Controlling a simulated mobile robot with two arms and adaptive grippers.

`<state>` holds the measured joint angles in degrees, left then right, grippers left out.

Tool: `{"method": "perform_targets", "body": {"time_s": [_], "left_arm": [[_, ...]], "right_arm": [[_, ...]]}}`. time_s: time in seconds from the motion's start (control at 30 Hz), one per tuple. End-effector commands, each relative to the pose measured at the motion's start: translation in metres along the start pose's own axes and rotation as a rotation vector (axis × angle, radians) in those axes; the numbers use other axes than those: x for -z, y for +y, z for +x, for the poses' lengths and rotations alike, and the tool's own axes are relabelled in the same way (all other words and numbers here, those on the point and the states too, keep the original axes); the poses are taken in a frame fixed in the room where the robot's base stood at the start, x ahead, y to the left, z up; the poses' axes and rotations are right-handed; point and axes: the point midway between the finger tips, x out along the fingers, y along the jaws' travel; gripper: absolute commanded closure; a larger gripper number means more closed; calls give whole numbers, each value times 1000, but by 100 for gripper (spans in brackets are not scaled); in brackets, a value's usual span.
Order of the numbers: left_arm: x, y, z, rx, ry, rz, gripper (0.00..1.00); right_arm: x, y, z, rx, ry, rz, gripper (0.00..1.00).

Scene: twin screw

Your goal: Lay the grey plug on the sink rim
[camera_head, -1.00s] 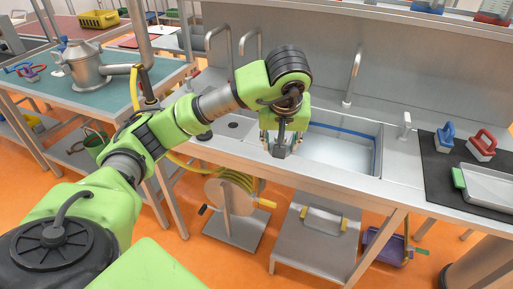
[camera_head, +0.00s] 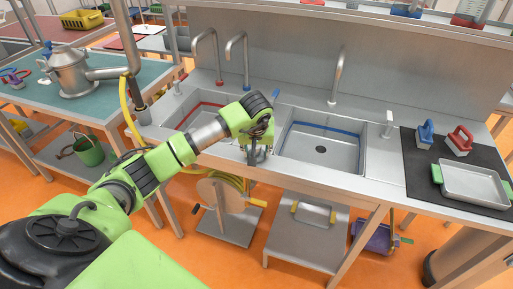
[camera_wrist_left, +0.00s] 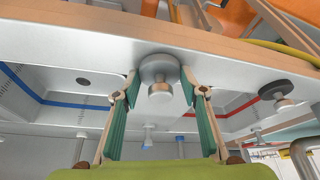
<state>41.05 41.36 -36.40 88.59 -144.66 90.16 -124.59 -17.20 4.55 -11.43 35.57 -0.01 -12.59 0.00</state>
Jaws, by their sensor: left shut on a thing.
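The grey plug (camera_wrist_left: 160,72), a round disc with a small knob, is held between the fingertips of my left gripper (camera_wrist_left: 161,80) in the left wrist view. In the head view my left gripper (camera_head: 257,158) is shut on it over the front of the strip between the two basins. The plug itself is hard to make out there. The sink rim (camera_wrist_left: 60,40) lies close behind the plug; I cannot tell whether they touch. The blue-lined basin (camera_head: 345,155) has an open dark drain (camera_head: 320,149). My right gripper is out of view.
A dark plug (camera_wrist_left: 277,92) is near the red-lined basin (camera_head: 200,107), part of which my arm hides. Taps (camera_head: 337,78) stand behind the basins. A black mat (camera_head: 415,165) with a tray (camera_head: 475,184) lies right. The rim right of the blue-lined basin is clear.

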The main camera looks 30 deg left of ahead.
Motion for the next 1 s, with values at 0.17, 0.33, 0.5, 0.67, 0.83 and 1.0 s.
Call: {"method": "perform_targets", "body": {"time_s": [0.17, 0.33, 0.5, 0.67, 0.83, 1.0], "left_arm": [[0, 0, 2, -1, 2, -1, 83], [-1, 0, 4, -1, 2, 0, 83], [-2, 0, 4, 0, 1, 0, 44], [-2, 0, 4, -1, 1, 0, 44], [-1, 1, 2, -1, 1, -1, 44], [1, 1, -15, -3, 7, -1, 44]], "right_arm": [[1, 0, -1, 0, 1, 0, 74], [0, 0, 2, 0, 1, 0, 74], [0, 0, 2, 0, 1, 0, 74], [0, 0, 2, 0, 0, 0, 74], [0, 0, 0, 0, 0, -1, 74], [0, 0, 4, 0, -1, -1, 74]]}}
